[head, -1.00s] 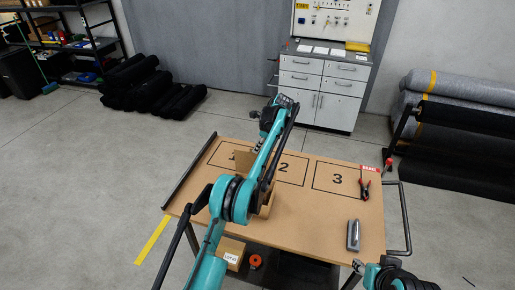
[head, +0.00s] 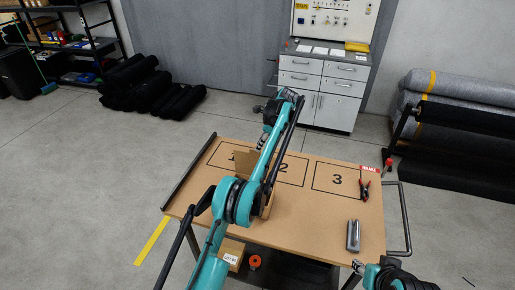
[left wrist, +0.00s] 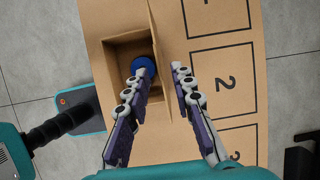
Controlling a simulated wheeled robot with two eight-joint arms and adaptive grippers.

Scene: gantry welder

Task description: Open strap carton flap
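The strap carton (head: 267,207) stands on the table, mostly hidden behind my left arm in the head view. A raised brown flap (head: 243,162) shows beside the arm. In the left wrist view the carton (left wrist: 116,52) is open on the left side, with a round blue thing inside. The flap (left wrist: 170,45) stands edge-on along the opening, between the fingers. My left gripper (left wrist: 158,75) is open, one finger over the opening and the other on the flap's far side. Whether either finger touches the flap cannot be told. My right gripper (head: 357,266) is low at the right; its fingers are unclear.
The table (head: 310,228) has numbered outlined squares. Red-handled pliers (head: 364,190) and a grey tool (head: 353,235) lie at its right side. A black rail (head: 190,176) runs along the left edge. A small box (head: 232,255) is on the lower shelf.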

